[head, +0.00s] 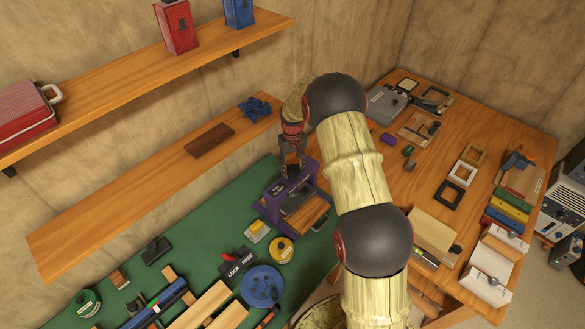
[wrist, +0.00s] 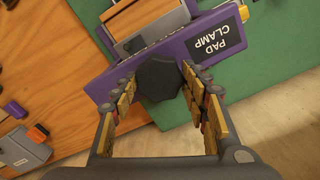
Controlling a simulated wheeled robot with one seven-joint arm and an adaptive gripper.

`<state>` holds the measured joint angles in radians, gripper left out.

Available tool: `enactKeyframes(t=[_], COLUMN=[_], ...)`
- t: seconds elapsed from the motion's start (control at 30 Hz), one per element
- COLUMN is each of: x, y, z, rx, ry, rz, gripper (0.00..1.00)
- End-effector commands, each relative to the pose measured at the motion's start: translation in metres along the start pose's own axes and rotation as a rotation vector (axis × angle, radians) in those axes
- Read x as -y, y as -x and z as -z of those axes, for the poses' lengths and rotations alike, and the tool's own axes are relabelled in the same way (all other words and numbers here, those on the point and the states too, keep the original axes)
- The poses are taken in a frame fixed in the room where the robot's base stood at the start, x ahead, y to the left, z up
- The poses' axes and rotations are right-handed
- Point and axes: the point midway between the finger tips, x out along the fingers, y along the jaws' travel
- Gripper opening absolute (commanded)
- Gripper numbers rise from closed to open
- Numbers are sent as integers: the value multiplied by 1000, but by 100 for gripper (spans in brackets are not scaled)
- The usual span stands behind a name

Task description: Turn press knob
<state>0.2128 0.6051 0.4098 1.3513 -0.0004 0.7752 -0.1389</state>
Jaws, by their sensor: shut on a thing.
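The purple press (head: 309,177), labelled PAD CLAMP, stands on the green mat beside the wooden bench; it also shows in the wrist view (wrist: 183,45). Its dark, lobed knob (wrist: 158,78) sits on top of the purple crossbar, and a grey plate shows beneath the bar. My gripper (head: 291,167) is above the press and points down. In the wrist view my gripper (wrist: 158,84) is shut on the knob, with one padded finger on each side. The knob is hidden by the fingers in the head view.
A blue round dish (head: 262,286), a yellow tape roll (head: 281,250) and a LOCK HERE block (head: 237,262) lie near the press. A long wooden shelf (head: 130,195) runs along the wall. Frames and a grey device (head: 385,103) lie on the bench at right.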

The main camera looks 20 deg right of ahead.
Motion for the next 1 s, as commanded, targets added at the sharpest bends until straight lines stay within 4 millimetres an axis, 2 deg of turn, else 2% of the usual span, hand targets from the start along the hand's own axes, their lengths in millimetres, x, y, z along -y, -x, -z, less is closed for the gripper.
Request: enactKeyframes(t=[0.17,0.53,1.0], x=[1,1,1], y=[0,-1,-2], z=[0,0,1], rx=[0,0,0], ry=[0,-77,-470], rz=[1,1,1], gripper=[20,20,20])
